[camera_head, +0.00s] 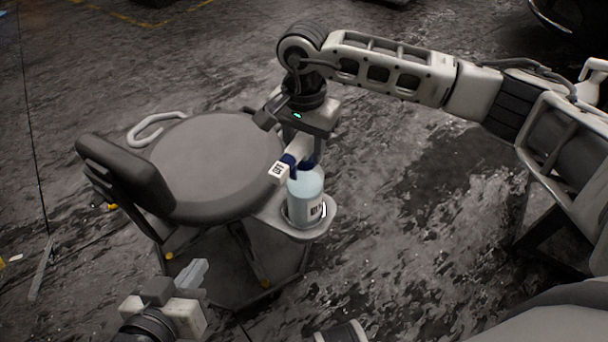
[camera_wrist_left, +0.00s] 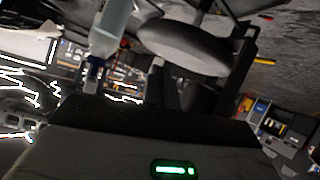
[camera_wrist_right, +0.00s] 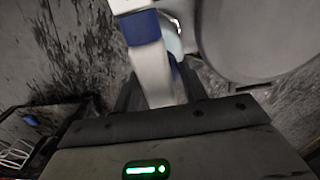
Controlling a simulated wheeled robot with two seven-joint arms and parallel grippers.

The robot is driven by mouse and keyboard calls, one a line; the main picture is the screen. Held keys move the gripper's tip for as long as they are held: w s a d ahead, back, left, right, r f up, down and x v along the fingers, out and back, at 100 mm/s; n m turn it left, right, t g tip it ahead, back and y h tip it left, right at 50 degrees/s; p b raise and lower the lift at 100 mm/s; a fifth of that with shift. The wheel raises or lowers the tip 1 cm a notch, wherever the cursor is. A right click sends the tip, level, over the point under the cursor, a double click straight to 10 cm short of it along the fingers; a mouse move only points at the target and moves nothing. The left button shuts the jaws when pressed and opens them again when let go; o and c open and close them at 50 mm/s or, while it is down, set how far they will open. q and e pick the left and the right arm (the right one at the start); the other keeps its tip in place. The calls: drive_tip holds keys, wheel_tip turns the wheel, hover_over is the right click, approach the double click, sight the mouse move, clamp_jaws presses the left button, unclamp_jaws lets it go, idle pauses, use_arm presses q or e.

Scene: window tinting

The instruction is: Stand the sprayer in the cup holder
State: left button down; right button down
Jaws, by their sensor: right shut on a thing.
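The sprayer (camera_head: 306,198) is a pale blue, see-through bottle with a dark label and a white and blue spray head. It is upright, with its base within the outline of the cup holder (camera_head: 327,228), a grey ring on the side of the round stool. I cannot tell whether the base rests on the holder's bottom. My right gripper (camera_head: 303,150) points down and is shut on the spray head, which shows between its fingers in the right wrist view (camera_wrist_right: 150,60). My left gripper (camera_head: 190,275) is low at the left, apart from the sprayer; its finger gap is unclear.
The round grey stool seat (camera_head: 215,160) is bare, with a dark backrest (camera_head: 125,170) on its left. A white hook-shaped piece (camera_head: 155,127) sticks out behind the seat. A white bottle (camera_head: 592,80) is at the far right edge. The floor right of the holder is clear.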

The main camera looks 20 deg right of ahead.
sight(304, 164)
wheel_tip(304, 164, down, 5)
drive_tip(key=shift+b, duration=0.45)
use_arm(q)
drive_tip(key=shift+w+d+r, duration=0.1)
drive_tip(key=shift+d+r, duration=0.05)
drive_tip(key=shift+r, duration=0.25)
use_arm(e)
drive_tip(key=shift+f, duration=0.15)
drive_tip(key=c, duration=1.1)
unclamp_jaws()
drive_tip(key=o, duration=0.3)
use_arm(q)
drive_tip(key=shift+d+r+t, duration=0.1)
drive_tip(key=shift+r+t, duration=0.2)
drive_tip(key=shift+t, duration=0.1)
use_arm(e)
drive_tip(key=shift+o, duration=0.2)
